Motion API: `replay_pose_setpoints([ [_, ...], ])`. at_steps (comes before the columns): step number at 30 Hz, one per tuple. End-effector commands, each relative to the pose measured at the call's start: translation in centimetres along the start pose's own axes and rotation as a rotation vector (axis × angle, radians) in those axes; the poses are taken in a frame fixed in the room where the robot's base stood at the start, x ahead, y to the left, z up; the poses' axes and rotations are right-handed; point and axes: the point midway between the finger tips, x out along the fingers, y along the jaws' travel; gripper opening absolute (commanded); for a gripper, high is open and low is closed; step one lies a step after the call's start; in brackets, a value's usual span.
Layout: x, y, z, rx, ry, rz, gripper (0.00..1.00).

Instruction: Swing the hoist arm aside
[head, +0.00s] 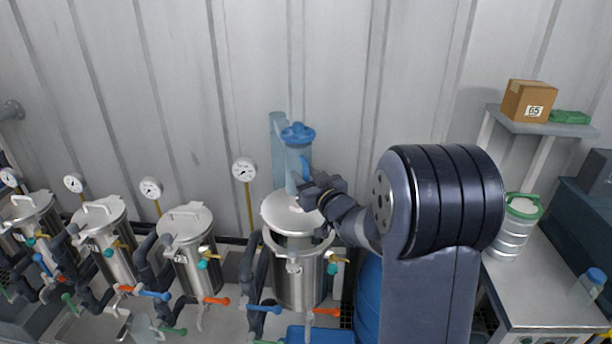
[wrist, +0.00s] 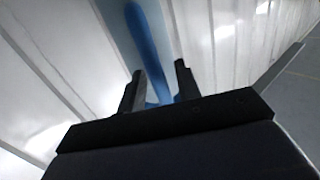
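The hoist stands behind the open-looking steel vessel (head: 298,270), with a light blue upright (head: 279,135) and a pale blue cylindrical part (head: 297,160) under a blue cap (head: 298,133). A blue handle (head: 305,166) sits on its right side. The vessel's lid (head: 290,214) appears raised a little above the body. My gripper (head: 309,190) is at the lower end of the handle. In the wrist view, my gripper's fingers (wrist: 160,85) stand apart with the blue handle (wrist: 147,45) running down between them. I cannot tell whether they touch it.
Several closed vessels (head: 190,235) with gauges and coloured valve handles line the left. A pressure gauge (head: 244,170) stands just left of the hoist. A steel bench (head: 550,290) with a keg (head: 511,230) is at the right, below a shelf (head: 535,127). The ribbed wall is close behind.

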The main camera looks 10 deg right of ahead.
Motion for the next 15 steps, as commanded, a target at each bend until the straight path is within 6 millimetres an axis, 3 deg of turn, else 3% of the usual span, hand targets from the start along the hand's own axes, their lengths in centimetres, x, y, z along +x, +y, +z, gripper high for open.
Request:
replay_pose_setpoints([
  [3,-0.02,0.01,0.01,0.000,0.000,0.000,0.32],
  [15,-0.04,0.02,0.00,0.000,0.000,0.000,0.00],
])
